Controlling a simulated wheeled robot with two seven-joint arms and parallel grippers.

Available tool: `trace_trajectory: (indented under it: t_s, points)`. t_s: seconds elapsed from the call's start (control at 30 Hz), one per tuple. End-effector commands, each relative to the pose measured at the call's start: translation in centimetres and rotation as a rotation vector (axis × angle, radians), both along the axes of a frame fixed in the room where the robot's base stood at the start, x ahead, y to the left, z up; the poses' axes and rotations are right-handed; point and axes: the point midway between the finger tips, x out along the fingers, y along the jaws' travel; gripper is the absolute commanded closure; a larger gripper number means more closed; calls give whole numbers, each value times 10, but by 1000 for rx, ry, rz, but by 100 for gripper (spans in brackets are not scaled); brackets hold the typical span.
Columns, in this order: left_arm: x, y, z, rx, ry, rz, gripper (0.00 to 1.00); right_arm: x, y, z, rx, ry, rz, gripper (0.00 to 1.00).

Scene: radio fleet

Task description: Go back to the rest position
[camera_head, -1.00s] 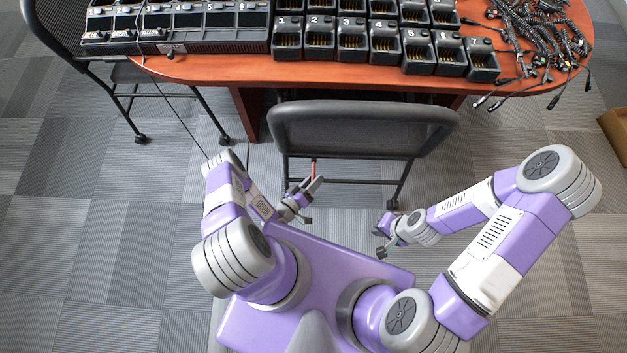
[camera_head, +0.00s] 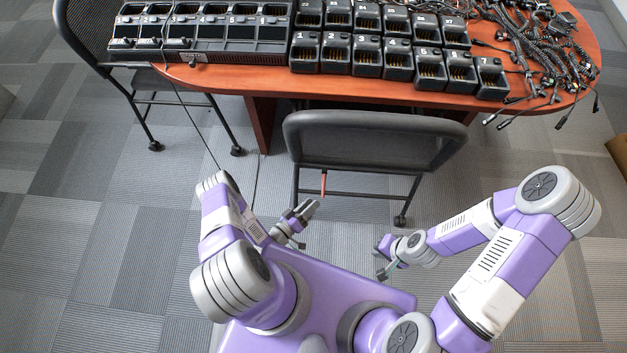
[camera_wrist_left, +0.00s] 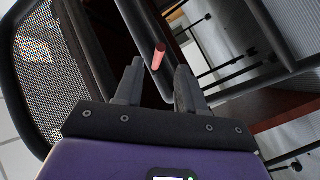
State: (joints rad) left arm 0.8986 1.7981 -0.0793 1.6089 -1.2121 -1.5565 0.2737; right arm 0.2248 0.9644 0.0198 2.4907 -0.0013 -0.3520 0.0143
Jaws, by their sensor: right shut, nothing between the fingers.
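My left gripper (camera_head: 306,225) is in front of the black folding chair, low in the middle of the head view. In the left wrist view its two fingers (camera_wrist_left: 160,82) stand apart with nothing held between them. My right gripper (camera_head: 380,271) is to the right of the left one, over the carpet, shut and empty. Both arms are bent with the grippers close to my body, the right elbow sticking out to the right.
A black chair (camera_head: 375,141) stands between me and the wooden table (camera_head: 240,80). The table bears chargers (camera_head: 365,55) and tangled cables (camera_head: 545,55). A red rod (camera_wrist_left: 159,56) is beyond the left fingertips. Another chair (camera_head: 88,45) is at left; carpet (camera_head: 90,250) is clear.

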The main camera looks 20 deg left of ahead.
Motion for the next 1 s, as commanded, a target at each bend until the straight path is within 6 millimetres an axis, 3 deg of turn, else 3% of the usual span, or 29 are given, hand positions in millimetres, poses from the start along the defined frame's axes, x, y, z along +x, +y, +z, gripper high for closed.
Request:
trace_trajectory:
  t_s: [0.37,0.53,0.63,0.77,1.0]
  points:
    - [9,1,7,31,46,-8,61,0,0,6,0,0,0,100]
    - [34,-3,34,159,271,-54,61,0,0,28,0,0,0,100]
    - [37,-12,61,248,460,-101,61,0,0,44,0,0,0,100]
    - [15,-30,108,337,722,-184,61,0,0,65,0,0,0,100]
    - [-67,-62,195,408,1108,-333,61,0,0,91,0,0,0,100]
